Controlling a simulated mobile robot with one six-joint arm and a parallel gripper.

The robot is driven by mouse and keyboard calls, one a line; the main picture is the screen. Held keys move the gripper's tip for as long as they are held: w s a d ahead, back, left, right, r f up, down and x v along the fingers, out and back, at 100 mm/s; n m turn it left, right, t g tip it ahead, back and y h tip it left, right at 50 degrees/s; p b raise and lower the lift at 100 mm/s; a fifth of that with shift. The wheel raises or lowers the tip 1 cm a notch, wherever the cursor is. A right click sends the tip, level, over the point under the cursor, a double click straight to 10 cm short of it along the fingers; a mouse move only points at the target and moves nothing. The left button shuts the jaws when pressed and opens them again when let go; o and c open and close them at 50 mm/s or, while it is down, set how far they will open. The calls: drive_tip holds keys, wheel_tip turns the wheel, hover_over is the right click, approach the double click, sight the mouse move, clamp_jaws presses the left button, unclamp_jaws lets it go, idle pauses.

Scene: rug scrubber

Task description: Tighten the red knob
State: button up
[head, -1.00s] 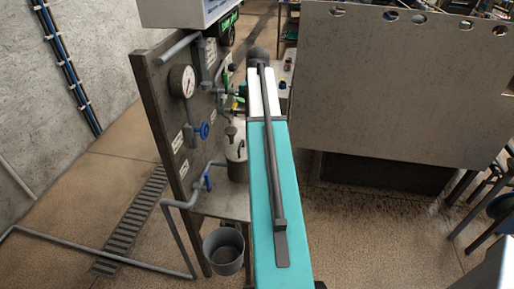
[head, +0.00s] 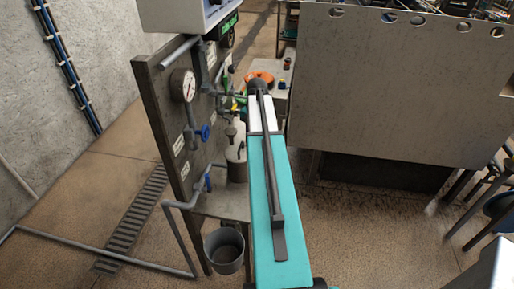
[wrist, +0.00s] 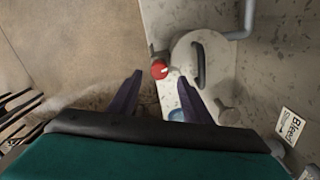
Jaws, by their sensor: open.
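The red knob (wrist: 159,69) shows in the wrist view, a small round red cap with a pale mark, beside a rounded pale grey part with a dark curved slot or handle (wrist: 201,64). My gripper (wrist: 160,80) is open, with its two dark purple fingers apart. The knob shows in the gap between the fingertips, slightly beyond them; I cannot tell the exact distance. Nothing is held between the fingers. In the head view I cannot make out the knob or the fingers; my teal arm covers part of the panel area.
The upright panel (head: 155,105) carries a round gauge (head: 183,85), blue valve handles (head: 205,132) and pipes. A large metal sheet (head: 400,90) stands at right. An orange object (head: 262,77) lies behind.

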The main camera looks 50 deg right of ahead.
drive_tip(key=shift+f+p, duration=0.45)
drive_tip(key=shift+f, duration=1.45)
drive_tip(key=c, duration=1.1)
drive_tip(key=shift+d, duration=0.1)
drive_tip(key=shift+o, duration=0.2)
